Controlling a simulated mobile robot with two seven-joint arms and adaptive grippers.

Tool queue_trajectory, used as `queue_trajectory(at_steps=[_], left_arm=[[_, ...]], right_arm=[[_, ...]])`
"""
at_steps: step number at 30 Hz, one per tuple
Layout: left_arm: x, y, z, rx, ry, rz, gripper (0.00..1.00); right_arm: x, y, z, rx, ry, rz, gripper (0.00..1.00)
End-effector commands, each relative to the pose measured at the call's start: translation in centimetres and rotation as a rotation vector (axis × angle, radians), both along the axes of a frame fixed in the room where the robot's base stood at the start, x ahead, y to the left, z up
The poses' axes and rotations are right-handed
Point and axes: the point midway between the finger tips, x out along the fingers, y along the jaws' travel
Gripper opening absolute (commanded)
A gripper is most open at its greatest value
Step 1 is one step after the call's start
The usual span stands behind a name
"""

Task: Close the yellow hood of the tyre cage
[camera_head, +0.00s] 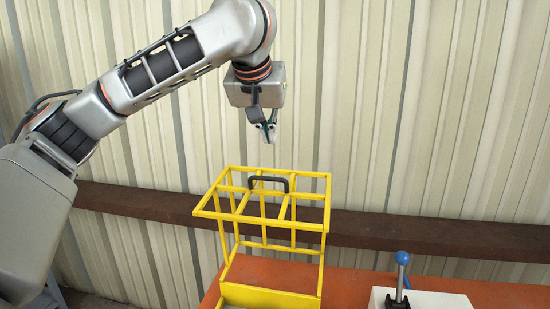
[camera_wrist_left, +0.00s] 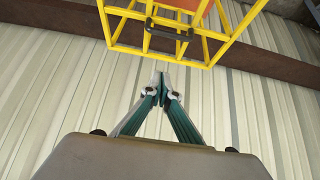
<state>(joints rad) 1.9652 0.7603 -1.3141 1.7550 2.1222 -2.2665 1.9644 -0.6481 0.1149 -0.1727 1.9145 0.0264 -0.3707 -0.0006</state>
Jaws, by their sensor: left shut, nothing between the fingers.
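The yellow hood (camera_head: 262,219) of the tyre cage is an open frame of bars with a black handle (camera_head: 268,178) on its upper face. It stands well above the cage's yellow base (camera_head: 270,297), and looks raised. In the left wrist view the hood's bars (camera_wrist_left: 207,33) and the dark handle (camera_wrist_left: 170,33) show at the top. My left gripper (camera_head: 270,136) points down, above and apart from the handle. Its fingertips (camera_wrist_left: 161,92) meet, shut and empty. The inside of the base is mostly cut off by the lower picture edge. My right gripper is not in view.
The cage stands on an orange-red surface (camera_head: 370,287). A white box (camera_head: 430,299) with a blue-knobbed lever (camera_head: 402,260) stands to its right. A brown beam (camera_head: 400,232) runs along the corrugated wall (camera_head: 420,120) behind. The air around the gripper is clear.

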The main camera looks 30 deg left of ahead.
Motion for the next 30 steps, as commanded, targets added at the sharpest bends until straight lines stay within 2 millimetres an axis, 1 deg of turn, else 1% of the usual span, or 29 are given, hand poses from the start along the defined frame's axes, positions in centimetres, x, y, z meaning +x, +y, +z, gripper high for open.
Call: queue_trajectory(at_steps=[4, 8, 20, 21, 24, 30], left_arm=[[0.5, 0.1, -0.7, 0.0, 0.002, 0.001, 0.0], [1.5, 0.4, -2.2, -0.001, 0.005, 0.0, 0.0], [5.9, 1.5, -7.9, -0.001, 0.005, 0.0, 0.0], [5.9, 1.5, -8.2, -0.001, 0.002, -0.001, 0.0], [4.4, 1.1, -8.4, 0.002, -0.002, -0.003, 0.0], [2.8, 0.7, -8.9, 0.0, -0.001, -0.001, 0.0]], right_arm=[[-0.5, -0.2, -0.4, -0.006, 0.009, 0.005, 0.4], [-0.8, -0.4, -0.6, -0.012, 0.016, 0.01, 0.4], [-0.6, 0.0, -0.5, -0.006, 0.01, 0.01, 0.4], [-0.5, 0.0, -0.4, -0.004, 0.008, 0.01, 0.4], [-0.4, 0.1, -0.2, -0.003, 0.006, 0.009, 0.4], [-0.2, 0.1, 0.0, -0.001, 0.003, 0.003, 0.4]])
